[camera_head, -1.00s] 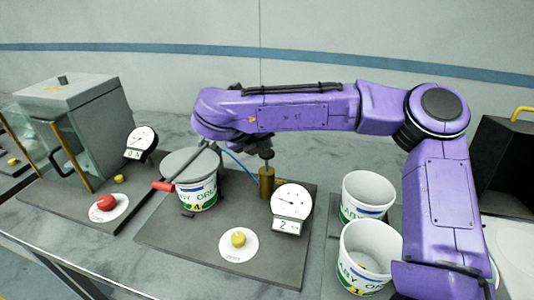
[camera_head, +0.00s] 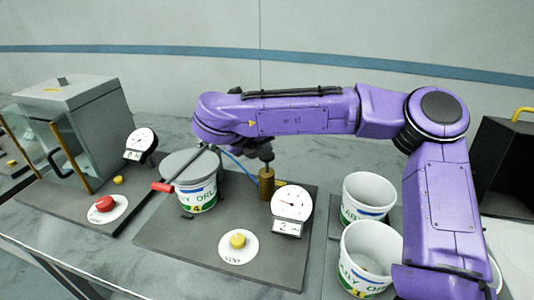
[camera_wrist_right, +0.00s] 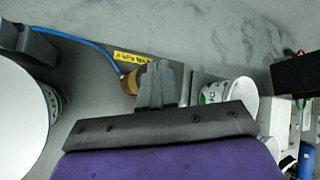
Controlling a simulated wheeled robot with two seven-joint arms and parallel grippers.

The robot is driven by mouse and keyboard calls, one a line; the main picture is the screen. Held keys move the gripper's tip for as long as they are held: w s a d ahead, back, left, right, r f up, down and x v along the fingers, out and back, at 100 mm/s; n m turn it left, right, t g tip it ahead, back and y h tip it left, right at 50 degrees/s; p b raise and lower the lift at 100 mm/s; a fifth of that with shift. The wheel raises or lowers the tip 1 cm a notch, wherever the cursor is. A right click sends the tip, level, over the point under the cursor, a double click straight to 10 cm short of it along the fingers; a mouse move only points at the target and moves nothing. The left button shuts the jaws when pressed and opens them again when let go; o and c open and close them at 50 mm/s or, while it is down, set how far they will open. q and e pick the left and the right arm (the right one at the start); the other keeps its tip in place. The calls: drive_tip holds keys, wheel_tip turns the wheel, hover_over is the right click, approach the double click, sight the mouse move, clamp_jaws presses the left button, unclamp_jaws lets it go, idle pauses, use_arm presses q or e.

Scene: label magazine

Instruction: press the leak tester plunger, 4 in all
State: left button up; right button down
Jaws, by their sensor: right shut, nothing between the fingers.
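The leak tester (camera_head: 160,238) is a dark plate bearing a tub (camera_head: 197,197) under a round grey lid (camera_head: 190,166) with a red-ended handle (camera_head: 161,187). Its plunger is a brass cylinder (camera_head: 267,182) with a dark top, linked to a blue hose. My right gripper is over the plunger, largely hidden by my purple arm in the head view. In the right wrist view its fingers (camera_wrist_right: 158,82) are closed together and empty, overlapping the brass cylinder (camera_wrist_right: 131,82). Whether they touch the plunger top I cannot tell. My left gripper is not in view.
A dial gauge (camera_head: 291,204) and a yellow vent button (camera_head: 237,241) sit on the plate. Two open tubs (camera_head: 368,190) (camera_head: 366,258) stand to the right. At left are a glass-fronted box (camera_head: 75,120), another gauge (camera_head: 141,140) and a red button (camera_head: 105,203).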

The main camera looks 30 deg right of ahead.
sight(264, 156)
drive_tip(key=shift+f+b, duration=1.15)
drive_tip(key=shift+f, duration=0.4)
idle(0.9)
drive_tip(key=shift+r, duration=0.1)
drive_tip(key=shift+r+p, duration=1.75)
drive_tip(key=shift+r, duration=0.5)
drive_tip(key=shift+r+p, duration=1.85)
drive_tip(key=shift+r, duration=0.65)
